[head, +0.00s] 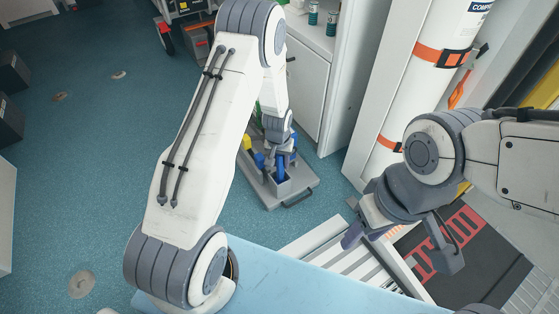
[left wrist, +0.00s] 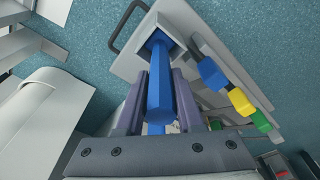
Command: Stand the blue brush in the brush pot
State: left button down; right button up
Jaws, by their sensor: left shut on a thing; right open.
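The blue brush (left wrist: 160,90) is between the fingers of my left gripper (left wrist: 156,100), which is shut on it. In the left wrist view the brush's far end is at the square opening of the pale brush pot (left wrist: 181,30) and seems to be inside it; how deep I cannot tell. In the head view my left gripper (head: 279,156) is directly above the pot, on a grey tray (head: 302,189) on the floor, and partly hides the brush. My right gripper (head: 402,250) is open and empty, over the ramp area at the lower right.
A blue piece (left wrist: 211,74), a yellow piece (left wrist: 240,103) and a green piece (left wrist: 261,121) stand in a row beside the pot. A white cabinet (head: 298,85) stands behind the tray. A strapped white cylinder (head: 432,70) is at the right. The blue-green floor (head: 90,130) at left is mostly free.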

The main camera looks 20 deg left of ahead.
pick_arm(q)
jog(key=shift+f, duration=0.2)
jog(key=c, duration=0.5)
grip_release()
jog(key=shift+c, duration=0.2)
